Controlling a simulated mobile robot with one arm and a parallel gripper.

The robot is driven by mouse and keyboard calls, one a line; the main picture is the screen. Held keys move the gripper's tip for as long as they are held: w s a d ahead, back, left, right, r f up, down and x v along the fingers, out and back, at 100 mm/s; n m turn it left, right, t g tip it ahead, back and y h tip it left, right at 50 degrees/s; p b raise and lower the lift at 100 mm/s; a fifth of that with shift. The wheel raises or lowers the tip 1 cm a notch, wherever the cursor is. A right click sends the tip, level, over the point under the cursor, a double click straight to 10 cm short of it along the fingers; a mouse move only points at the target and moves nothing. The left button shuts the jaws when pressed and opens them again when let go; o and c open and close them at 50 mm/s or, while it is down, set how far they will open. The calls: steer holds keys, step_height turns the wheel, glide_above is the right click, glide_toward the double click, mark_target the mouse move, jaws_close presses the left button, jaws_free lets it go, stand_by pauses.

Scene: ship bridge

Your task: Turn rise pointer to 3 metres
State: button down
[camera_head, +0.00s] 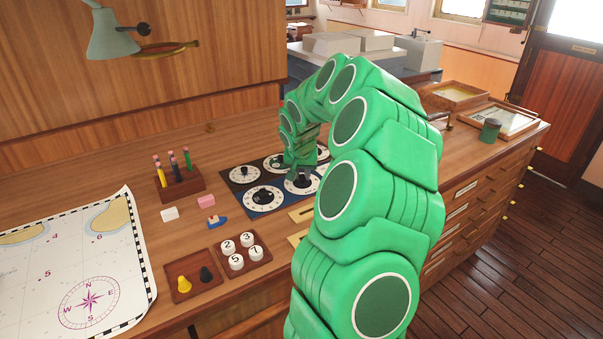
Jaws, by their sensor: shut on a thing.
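A panel of round white dials with dark pointers (233,187) lies on the wooden counter, part dark and part blue. One dial (243,174) is at the back left and another (263,198) at the front left. My gripper (303,178) points down over the front right dial (293,187) and is shut on its pointer knob. My fingers and arm hide most of that knob and part of the scale. The labels and figures are too small to read, so I cannot tell which dial is the rise one or where its pointer stands.
Trays with numbered discs (246,250) and pawns (184,284) stand in front. A chart (60,270) covers the left.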

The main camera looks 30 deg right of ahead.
steer(key=shift+d+n+t+y, duration=0.1)
steer(key=shift+n+t+y, duration=0.25)
steer(key=shift+n, duration=0.75)
steer(key=shift+d+n+t+y, duration=0.15)
steer(key=shift+n+y, duration=0.3)
steer(key=shift+n, duration=0.65)
steer(key=shift+r, duration=0.1)
steer(key=c, duration=0.9)
jaws_free()
steer(key=shift+s, duration=0.1)
steer(key=v, duration=0.7)
steer(key=shift+s+r, duration=0.15)
steer(key=shift+r, duration=0.15)
